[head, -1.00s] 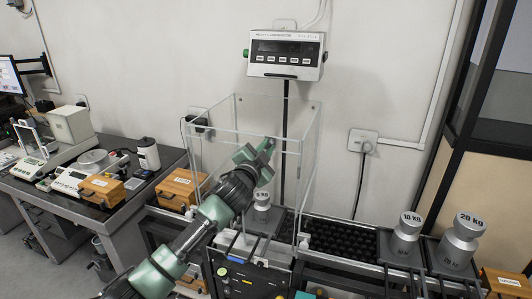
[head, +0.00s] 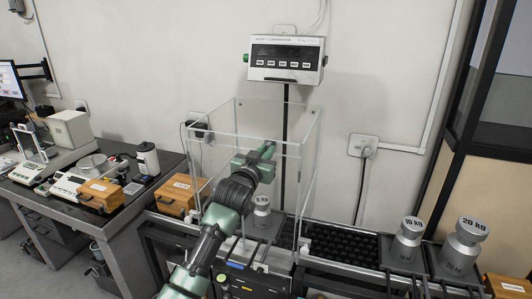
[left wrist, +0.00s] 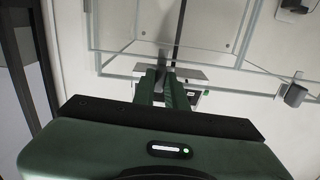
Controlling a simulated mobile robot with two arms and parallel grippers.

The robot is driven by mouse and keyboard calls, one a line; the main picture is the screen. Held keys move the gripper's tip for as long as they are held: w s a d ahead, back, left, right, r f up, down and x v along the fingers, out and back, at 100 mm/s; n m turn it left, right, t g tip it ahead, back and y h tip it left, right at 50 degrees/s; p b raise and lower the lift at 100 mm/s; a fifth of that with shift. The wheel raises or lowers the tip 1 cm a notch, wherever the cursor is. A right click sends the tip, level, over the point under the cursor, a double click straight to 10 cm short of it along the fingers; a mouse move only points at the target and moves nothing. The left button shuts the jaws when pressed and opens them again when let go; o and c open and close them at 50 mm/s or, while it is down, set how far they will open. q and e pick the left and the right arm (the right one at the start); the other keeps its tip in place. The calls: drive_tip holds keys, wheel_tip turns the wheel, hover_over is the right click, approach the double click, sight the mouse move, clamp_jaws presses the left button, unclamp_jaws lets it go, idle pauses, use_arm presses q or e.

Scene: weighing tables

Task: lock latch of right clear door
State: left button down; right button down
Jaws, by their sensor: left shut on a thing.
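The clear enclosure (head: 312,165) stands on the weighing table below the display. Its right clear door is hard to tell from the other see-through panels. My left gripper (head: 268,149) is at the upper front of the enclosure, left of its right front edge. In the left wrist view its green fingers (left wrist: 164,82) are close together. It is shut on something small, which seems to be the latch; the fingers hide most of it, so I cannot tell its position. A 5 kg weight (head: 262,208) stands inside the enclosure. My right gripper is not in view.
A 10 kg weight (head: 407,243) and a 20 kg weight (head: 463,246) stand to the right. A wooden box (head: 176,196) is at the left. A side table holds balances (head: 72,183). A black roller bed (head: 345,243) lies clear.

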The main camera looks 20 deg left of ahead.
use_arm(q)
drive_tip(key=shift+n, duration=0.3)
drive_tip(key=c, duration=1.4)
unclamp_jaws()
drive_tip(key=shift+c, duration=0.2)
drive_tip(key=s+b, duration=0.2)
drive_tip(key=s, duration=0.5)
drive_tip(key=shift+s+b, duration=0.4)
drive_tip(key=shift+a, duration=0.1)
